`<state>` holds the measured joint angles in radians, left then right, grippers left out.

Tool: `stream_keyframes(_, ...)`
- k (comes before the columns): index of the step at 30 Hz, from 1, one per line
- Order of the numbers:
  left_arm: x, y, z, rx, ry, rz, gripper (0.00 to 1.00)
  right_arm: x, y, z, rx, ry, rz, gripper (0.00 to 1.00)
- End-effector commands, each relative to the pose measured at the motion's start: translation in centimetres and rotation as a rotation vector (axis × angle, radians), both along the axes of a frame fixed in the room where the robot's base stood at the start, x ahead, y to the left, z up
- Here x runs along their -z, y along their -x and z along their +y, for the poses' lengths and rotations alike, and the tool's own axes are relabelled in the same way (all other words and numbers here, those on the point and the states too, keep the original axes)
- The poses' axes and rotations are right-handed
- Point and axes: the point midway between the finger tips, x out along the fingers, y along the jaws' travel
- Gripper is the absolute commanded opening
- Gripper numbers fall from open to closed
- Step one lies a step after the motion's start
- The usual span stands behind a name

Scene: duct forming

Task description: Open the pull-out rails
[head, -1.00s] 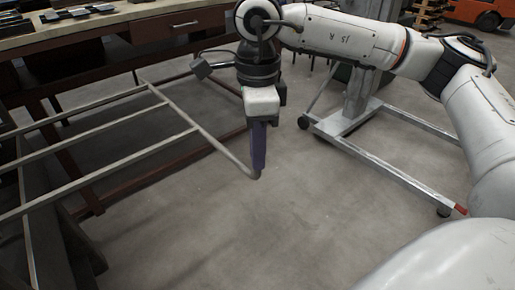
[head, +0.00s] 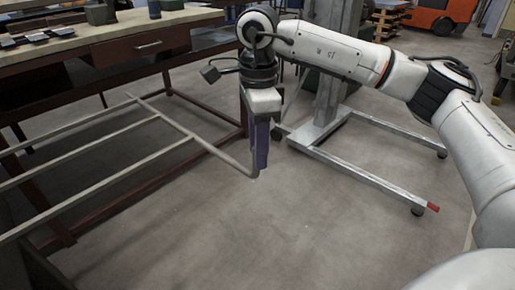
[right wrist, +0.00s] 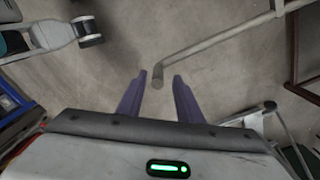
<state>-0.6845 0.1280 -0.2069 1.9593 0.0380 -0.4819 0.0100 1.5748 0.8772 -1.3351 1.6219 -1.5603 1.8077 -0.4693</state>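The pull-out rails (head: 85,168) are a pale metal frame of several parallel bars at the left in the head view. A front bar (head: 205,140) joins them and ends in a bent tip. My right gripper (head: 261,167) points down at this tip, with its purple fingers beside it. In the right wrist view, the right gripper (right wrist: 159,85) has its fingers apart. The bar's round end (right wrist: 163,77) shows between the fingertips, with floor visible on both sides; contact cannot be made out. My left gripper is not in view.
A wooden-topped workbench (head: 170,20) with a drawer and dark red legs stands behind the rails. A wheeled metal stand (head: 365,165) is to the right of my gripper. An orange vehicle (head: 440,18) is far back. The floor in front is clear.

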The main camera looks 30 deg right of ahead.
Motion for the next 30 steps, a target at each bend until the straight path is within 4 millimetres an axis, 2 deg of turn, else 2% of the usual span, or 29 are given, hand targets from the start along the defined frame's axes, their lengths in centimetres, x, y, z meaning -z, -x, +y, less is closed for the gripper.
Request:
stream_keyframes(7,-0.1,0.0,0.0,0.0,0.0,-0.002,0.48,0.0,0.1,0.2,-0.003,-0.002,0.002,0.33)
stream_keyframes(10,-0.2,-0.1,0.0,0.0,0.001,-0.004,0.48,-0.8,0.0,0.2,-0.004,-0.003,0.0,0.33)
stream_keyframes(24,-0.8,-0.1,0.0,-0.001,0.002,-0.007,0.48,-9.2,0.0,0.1,-0.002,-0.001,0.0,0.33)
stream_keyframes(30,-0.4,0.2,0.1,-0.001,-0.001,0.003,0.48,-10.3,0.1,0.1,-0.003,0.0,0.001,0.33)
